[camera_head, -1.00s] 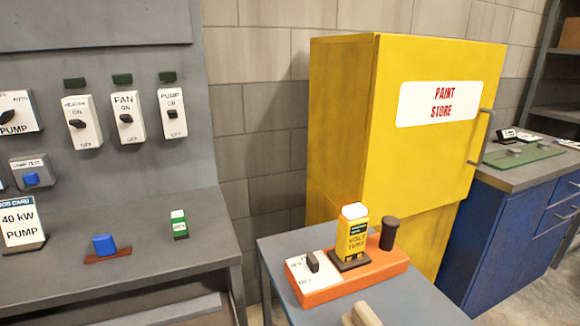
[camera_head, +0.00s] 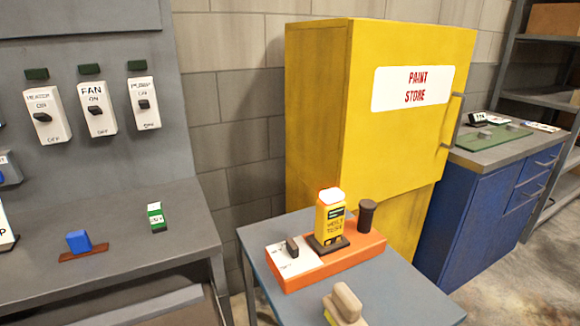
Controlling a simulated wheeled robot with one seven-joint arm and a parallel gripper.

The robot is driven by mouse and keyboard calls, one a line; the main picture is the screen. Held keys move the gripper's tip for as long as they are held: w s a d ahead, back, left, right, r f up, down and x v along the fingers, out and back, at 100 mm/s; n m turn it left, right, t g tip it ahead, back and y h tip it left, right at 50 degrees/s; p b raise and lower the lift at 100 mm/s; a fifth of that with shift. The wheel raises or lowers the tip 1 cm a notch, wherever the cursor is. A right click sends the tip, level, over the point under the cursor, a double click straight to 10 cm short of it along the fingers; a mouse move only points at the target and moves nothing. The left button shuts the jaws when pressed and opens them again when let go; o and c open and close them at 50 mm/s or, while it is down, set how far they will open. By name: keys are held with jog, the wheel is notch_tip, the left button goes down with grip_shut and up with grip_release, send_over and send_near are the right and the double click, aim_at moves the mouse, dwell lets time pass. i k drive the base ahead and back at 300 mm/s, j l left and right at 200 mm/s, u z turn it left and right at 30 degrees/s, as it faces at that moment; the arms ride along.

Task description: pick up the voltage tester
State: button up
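The voltage tester (camera_head: 330,218) is a yellow upright block with a pale, red-edged top and dark lettering. It stands in a dark foot on an orange base (camera_head: 345,265) on the small blue-grey table (camera_head: 405,300). A white switch plate with a dark lever is on the left of the same base, and a dark knobbed post (camera_head: 367,216) stands behind right of the tester. My gripper is not in view.
A beige-handled object (camera_head: 345,303) lies at the table's front. A grey bench (camera_head: 150,250) with a blue block (camera_head: 79,241) and a green-white block (camera_head: 156,216) is at left. A yellow paint store cabinet (camera_head: 400,150) stands behind. Floor shows at right.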

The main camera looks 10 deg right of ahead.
aim_at(331, 207)
jog(key=u, duration=1.45)
jog(key=k+j+z, duration=0.1)
jog(key=z, duration=1.25)
jog(key=i+j+z, duration=0.15)
jog(key=i+z, duration=0.15)
jog(key=i+j+z, duration=0.2)
jog(key=z, duration=0.15)
jog(key=i, duration=0.05)
